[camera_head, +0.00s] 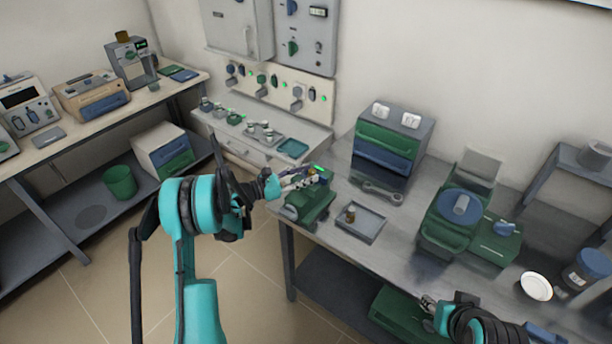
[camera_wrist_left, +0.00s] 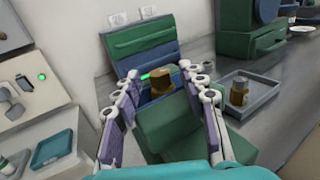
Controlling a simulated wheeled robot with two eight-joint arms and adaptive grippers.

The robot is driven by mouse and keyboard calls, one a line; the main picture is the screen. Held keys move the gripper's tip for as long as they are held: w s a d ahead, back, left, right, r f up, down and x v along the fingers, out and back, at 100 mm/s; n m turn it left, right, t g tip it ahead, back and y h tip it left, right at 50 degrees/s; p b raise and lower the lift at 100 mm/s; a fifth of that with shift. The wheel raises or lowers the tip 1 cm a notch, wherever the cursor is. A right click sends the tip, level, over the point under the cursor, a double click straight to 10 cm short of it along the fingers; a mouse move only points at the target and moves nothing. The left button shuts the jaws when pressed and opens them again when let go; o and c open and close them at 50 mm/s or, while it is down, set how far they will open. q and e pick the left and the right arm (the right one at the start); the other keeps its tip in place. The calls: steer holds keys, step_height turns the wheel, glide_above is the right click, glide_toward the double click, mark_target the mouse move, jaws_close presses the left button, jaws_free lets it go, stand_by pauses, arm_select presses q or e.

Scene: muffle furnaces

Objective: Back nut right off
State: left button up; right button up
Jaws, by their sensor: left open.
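A brass-coloured nut (camera_wrist_left: 162,84) shows in the left wrist view above a green fixture (camera_wrist_left: 172,122). The green fixture (camera_head: 312,206) also stands at the table's left end in the head view. My left gripper (camera_wrist_left: 165,80) is open, with its two fingers on either side of the nut in the picture. I see a gap at each side, and no contact is clear. In the head view my left gripper (camera_head: 312,178) is over the fixture and largely covers the nut. My right gripper (camera_head: 428,302) is low at the table's front edge, too small to read.
A grey tray (camera_head: 374,232) holding a small brass piece (camera_head: 351,214) lies right of the fixture. Behind are a wrench (camera_head: 382,192) and a green-and-blue drawer box (camera_head: 388,145). A green machine (camera_head: 445,222) stands further right. Bare tabletop lies between tray and machine.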

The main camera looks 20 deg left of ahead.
arm_select(q)
jaws_close()
